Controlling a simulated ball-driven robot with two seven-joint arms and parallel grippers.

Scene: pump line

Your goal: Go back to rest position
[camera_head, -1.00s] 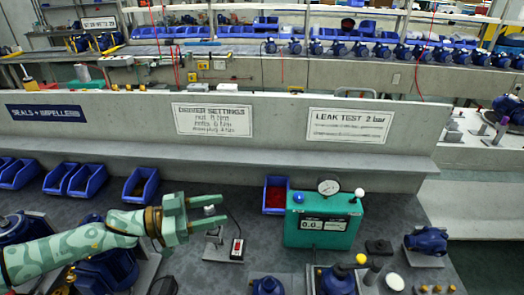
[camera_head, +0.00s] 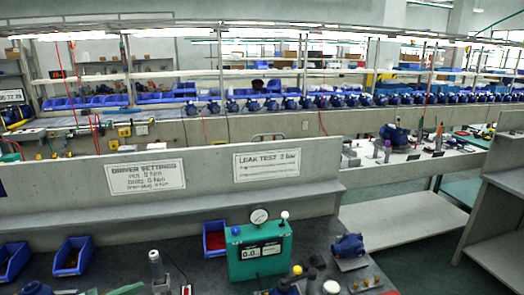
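My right gripper is out of view.
A green leak tester (camera_head: 258,262) with a round gauge (camera_head: 259,216) stands on the bench. A blue pump (camera_head: 347,246) is right of it, and blue bins (camera_head: 72,257) stand at left. A grey shelf unit (camera_head: 500,215) is at far right, with open floor before it.

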